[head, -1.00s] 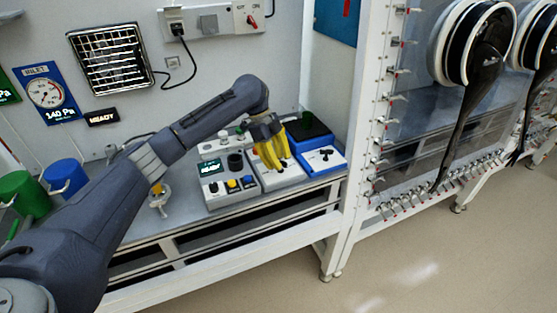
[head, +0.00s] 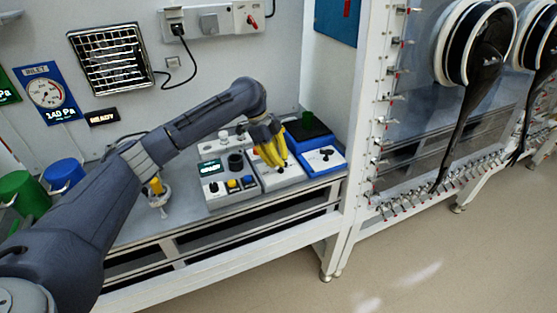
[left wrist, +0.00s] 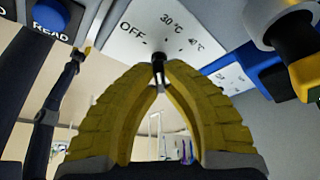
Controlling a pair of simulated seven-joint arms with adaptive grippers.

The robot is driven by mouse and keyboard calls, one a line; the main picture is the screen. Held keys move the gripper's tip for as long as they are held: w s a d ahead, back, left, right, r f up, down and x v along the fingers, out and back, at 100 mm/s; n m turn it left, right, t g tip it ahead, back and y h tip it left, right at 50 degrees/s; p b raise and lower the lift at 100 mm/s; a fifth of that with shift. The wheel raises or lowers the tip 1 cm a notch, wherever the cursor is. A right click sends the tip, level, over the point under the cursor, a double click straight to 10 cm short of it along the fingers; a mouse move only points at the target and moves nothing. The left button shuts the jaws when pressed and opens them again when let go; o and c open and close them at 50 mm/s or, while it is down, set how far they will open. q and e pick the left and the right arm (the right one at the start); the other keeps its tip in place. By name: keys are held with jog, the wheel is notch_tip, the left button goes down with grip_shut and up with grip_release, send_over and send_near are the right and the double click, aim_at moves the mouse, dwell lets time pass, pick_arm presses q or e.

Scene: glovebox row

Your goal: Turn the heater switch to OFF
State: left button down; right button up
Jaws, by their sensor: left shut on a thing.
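The heater switch is a small black knob (left wrist: 158,57) on a pale panel marked OFF, 30 °C and 40 °C, seen in the left wrist view. Its panel is the middle grey box (head: 283,178) on the bench in the head view. My left gripper (head: 275,160), with yellow fingers, reaches down over this box. In the left wrist view its fingertips (left wrist: 158,68) meet on the knob, shut on it. The fingers hide part of the knob, so I cannot tell its exact setting.
A grey box with a display and buttons (head: 216,189) stands left of the heater box. A blue-and-white box (head: 322,163) stands close on its right. Green (head: 24,192) and blue (head: 64,174) containers are at the left.

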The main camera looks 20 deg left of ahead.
pick_arm(q)
jog(key=n, duration=0.1)
jog(key=n+t, duration=0.1)
jog(key=n, duration=0.1)
jog(key=n+t, duration=0.1)
jog(key=n, duration=0.1)
jog(key=shift+s, duration=0.25)
jog(key=shift+d+n, duration=0.1)
jog(key=shift+n, duration=0.3)
jog(key=c, duration=1.5)
grip_release()
jog(key=shift+y, duration=0.3)
jog(key=v, duration=1.2)
jog(key=shift+s, duration=0.1)
